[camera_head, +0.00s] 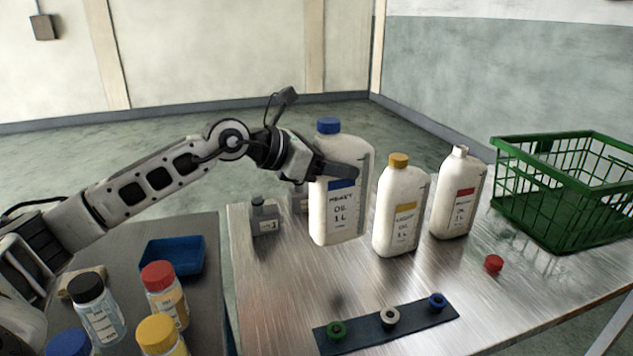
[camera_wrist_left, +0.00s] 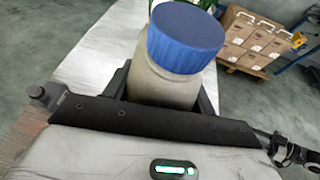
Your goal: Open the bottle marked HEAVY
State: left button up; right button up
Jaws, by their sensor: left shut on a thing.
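The bottle marked HEAVY (camera_head: 340,222) is white with a blue label band and a blue cap (camera_head: 328,125). It is upright, and a dark shadow on the table suggests that it is held above the surface. My left gripper (camera_head: 338,172) is shut on its upper body, coming from the left. In the left wrist view the blue cap (camera_wrist_left: 186,37) sits on the bottle's neck (camera_wrist_left: 165,85) between the fingers. The bottle hides part of the far finger. My right gripper is not in view.
A yellow-capped bottle (camera_head: 399,212) and an uncapped red-label bottle (camera_head: 459,196) stand to the right. A red cap (camera_head: 494,263) lies on the metal table. A dark strip (camera_head: 365,329) holds several rings. A green basket (camera_head: 560,225) stands right; small jars (camera_head: 165,290) and a blue tray (camera_head: 172,256) are left.

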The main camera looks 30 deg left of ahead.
pick_arm(q)
jog(key=s+d+r, duration=0.2)
jog(key=d+r, duration=0.1)
jog(key=d, duration=0.5)
jog(key=shift+r, duration=0.15)
jog(key=o, duration=0.6)
jog(key=shift+c, duration=0.2)
jog(key=c, duration=0.7)
